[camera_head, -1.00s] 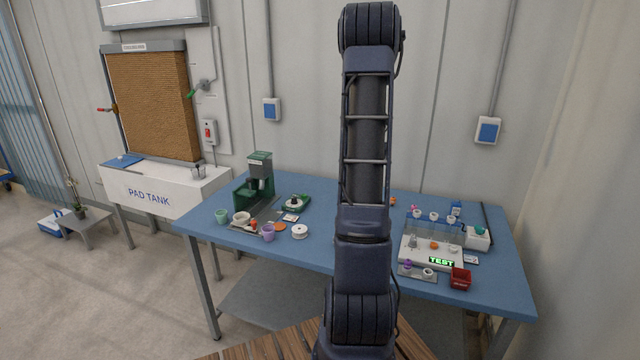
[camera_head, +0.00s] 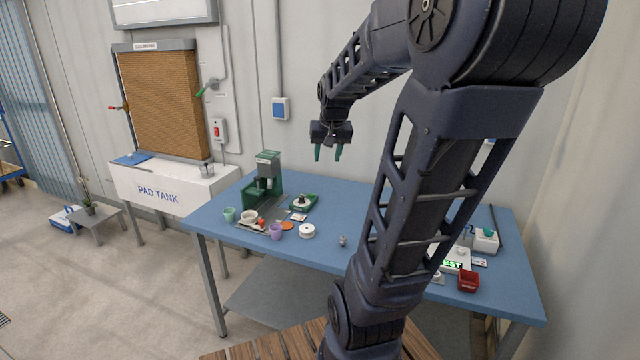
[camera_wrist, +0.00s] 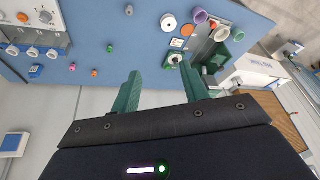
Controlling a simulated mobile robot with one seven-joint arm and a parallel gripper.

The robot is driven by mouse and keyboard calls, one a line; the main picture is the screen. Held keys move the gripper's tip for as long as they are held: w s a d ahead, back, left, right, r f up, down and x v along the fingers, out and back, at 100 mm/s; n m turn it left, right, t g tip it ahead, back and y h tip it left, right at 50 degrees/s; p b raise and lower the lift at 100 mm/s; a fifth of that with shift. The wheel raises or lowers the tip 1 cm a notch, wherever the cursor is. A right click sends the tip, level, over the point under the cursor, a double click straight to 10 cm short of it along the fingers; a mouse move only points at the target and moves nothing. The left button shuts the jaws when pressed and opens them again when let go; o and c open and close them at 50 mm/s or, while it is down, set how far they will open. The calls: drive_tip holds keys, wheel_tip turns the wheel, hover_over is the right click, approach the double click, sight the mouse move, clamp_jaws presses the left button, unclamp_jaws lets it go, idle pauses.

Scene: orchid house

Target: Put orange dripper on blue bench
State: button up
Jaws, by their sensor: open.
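Several small orange pieces show, and I cannot tell for sure which is the orange dripper. One small orange piece (camera_wrist: 93,72) lies on the blue bench near its back edge in the wrist view. Another orange piece (camera_wrist: 23,17) sits on the white test device. A third orange piece (camera_head: 262,222) is by the cups at the left. The blue bench (camera_head: 365,205) stands against the wall. My gripper (camera_head: 328,152) is open and empty, high above the back of the bench, fingers pointing down. In the wrist view its green fingers (camera_wrist: 160,75) are spread with nothing between them.
A green machine (camera_head: 265,180), a purple cup (camera_head: 276,231) and a white spool (camera_head: 307,231) stand at the bench's left. A red bin (camera_head: 468,281) and the white test device (camera_head: 458,259) are at the right, partly behind my arm. Small pieces lie scattered mid-bench.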

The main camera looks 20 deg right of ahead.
drive_tip(key=s+a+n, duration=0.1)
drive_tip(key=s+a, duration=0.3)
drive_tip(key=s, duration=0.3)
drive_tip(key=s+a+f+n, duration=0.1)
drive_tip(key=s+a+n, duration=0.1)
drive_tip(key=s+a, duration=0.2)
drive_tip(key=s, duration=0.3)
drive_tip(key=shift+s+a+y, duration=0.25)
drive_tip(key=shift+y, duration=0.15)
